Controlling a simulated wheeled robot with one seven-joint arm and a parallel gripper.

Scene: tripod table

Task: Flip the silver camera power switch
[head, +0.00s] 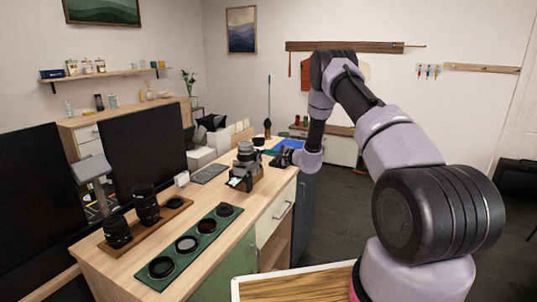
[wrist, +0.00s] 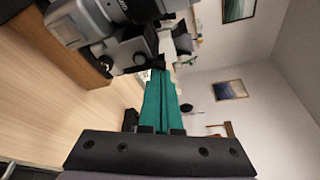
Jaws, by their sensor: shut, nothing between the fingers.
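I cannot make out which part is the power switch. My gripper (head: 272,154) is just right of the camera in the head view. In the wrist view its teal fingers (wrist: 160,74) are together and empty, with the tips close to the camera's dark knobs. I cannot tell whether they touch.
A monitor (head: 142,150) stands behind.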

